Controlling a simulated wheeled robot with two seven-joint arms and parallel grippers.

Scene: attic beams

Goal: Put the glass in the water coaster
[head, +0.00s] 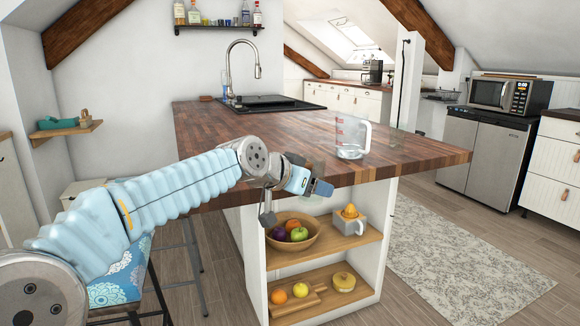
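A clear measuring jug (350,151) with red markings and a handle stands upright on the wooden counter near its front right corner. It is the only large glass vessel I can make out. A faint transparent patch shows just behind my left gripper; I cannot tell what it is. My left gripper (298,186) is at the counter's front edge, left of the jug and apart from it. Its fingers are too small and overlapped to tell whether they are open or hold anything. My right gripper is out of view. I cannot clearly identify a water coaster.
The wooden counter (230,140) is mostly clear. A black sink (270,104) with a tall tap is at its back. Below the front edge, shelves hold a fruit bowl (292,243) and a juicer (349,220). A blue patterned stool (118,275) stands beneath my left arm.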

